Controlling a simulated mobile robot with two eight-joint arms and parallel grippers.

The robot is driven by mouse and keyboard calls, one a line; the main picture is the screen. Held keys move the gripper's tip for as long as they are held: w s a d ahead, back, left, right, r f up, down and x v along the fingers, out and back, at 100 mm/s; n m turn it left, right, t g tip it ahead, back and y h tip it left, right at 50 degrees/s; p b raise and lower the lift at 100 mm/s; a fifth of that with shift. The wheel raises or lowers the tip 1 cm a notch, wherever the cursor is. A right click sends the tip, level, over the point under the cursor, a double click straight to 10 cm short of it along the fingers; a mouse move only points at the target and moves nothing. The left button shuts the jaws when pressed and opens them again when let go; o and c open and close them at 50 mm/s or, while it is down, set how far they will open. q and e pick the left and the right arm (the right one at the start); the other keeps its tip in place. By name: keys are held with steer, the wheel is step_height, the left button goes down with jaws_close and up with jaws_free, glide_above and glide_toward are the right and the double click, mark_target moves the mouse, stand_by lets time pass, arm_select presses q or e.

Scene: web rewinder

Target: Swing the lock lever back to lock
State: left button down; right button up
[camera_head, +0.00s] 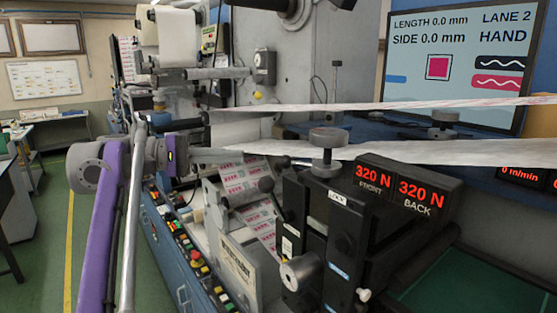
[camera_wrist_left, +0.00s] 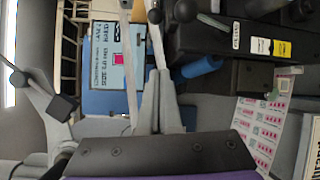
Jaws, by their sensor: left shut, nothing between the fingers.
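My left gripper (camera_head: 238,156) reaches in from the left on a purple arm. Its fingers are shut and empty, pointing right; they also show in the left wrist view (camera_wrist_left: 158,78). A thin metal lever (camera_head: 303,163), which looks like the lock lever, lies close to the fingertips, just left of the grey round knob (camera_head: 327,138). A small white label (camera_head: 338,198), which looks like LOCK, is on the black block (camera_head: 345,225). My right gripper is not in view.
A white web (camera_head: 430,152) runs just above the block, and another strand (camera_head: 400,105) passes higher. A red display (camera_head: 403,192) reads 320 N twice. A button panel (camera_head: 190,250) lies lower left.

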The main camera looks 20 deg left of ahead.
mark_target(282, 158)
arm_select(q)
steer(key=r+x, duration=0.1)
steer(key=x, duration=1)
steer(key=s, duration=0.4)
steer(key=shift+s+a+f+b, duration=0.1)
steer(key=shift+s+a+b, duration=0.1)
steer(key=shift+a+b, duration=0.15)
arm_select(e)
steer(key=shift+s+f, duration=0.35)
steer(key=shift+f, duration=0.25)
arm_select(q)
steer(key=shift+w, duration=0.1)
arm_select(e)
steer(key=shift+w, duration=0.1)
arm_select(q)
steer(key=shift+t, duration=0.3)
